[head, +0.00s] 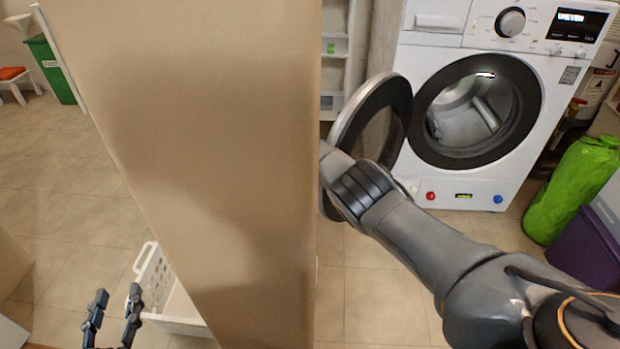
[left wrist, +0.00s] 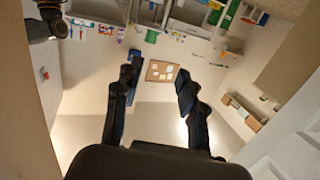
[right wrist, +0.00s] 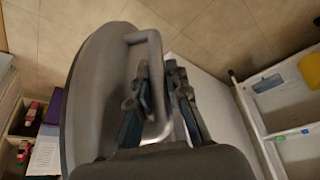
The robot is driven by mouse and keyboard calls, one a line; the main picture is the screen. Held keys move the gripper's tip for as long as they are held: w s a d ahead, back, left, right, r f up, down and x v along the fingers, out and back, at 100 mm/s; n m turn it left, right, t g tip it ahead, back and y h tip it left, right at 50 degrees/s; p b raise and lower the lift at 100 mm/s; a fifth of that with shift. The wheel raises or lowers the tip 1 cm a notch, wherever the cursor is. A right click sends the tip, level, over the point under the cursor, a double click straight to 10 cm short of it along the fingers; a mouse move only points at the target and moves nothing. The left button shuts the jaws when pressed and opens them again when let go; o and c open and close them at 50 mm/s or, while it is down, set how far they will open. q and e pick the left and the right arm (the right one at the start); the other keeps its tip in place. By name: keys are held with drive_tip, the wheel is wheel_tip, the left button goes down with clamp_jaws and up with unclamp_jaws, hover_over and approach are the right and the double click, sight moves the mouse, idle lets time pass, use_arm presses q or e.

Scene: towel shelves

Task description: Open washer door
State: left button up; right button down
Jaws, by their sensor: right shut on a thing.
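The white washer (head: 480,130) stands at the right in the head view. Its round door (head: 345,115) is swung out to the left, and the dark-rimmed opening with the metal drum (head: 470,110) shows. My right arm reaches to the door; its fingers are hidden in the head view. In the right wrist view my right gripper (right wrist: 160,85) is shut on the handle (right wrist: 150,45) of the grey door (right wrist: 98,90). My left gripper (head: 112,318) is open and empty at the lower left; it also shows in the left wrist view (left wrist: 157,75).
A wide beige panel (head: 200,150) fills the middle-left and hides part of the door's surroundings. A white basket (head: 170,300) is on the floor by my left gripper. A green bag (head: 575,185) and a purple bin (head: 590,250) stand right of the washer. Tiled floor is clear below it.

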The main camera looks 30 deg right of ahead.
use_arm(q)
drive_tip(key=shift+r+t, duration=0.4)
drive_tip(key=shift+r, duration=0.45)
use_arm(e)
drive_tip(key=c, duration=1.3)
unclamp_jaws()
drive_tip(key=shift+a, duration=0.1)
use_arm(q)
drive_tip(key=shift+f, duration=0.1)
use_arm(e)
drive_tip(key=shift+a+r, duration=0.3)
drive_tip(key=shift+r, duration=0.25)
drive_tip(key=v, duration=1)
drive_tip(key=shift+r, duration=0.35)
use_arm(q)
drive_tip(key=shift+s, duration=0.1)
use_arm(e)
drive_tip(key=shift+s, duration=0.1)
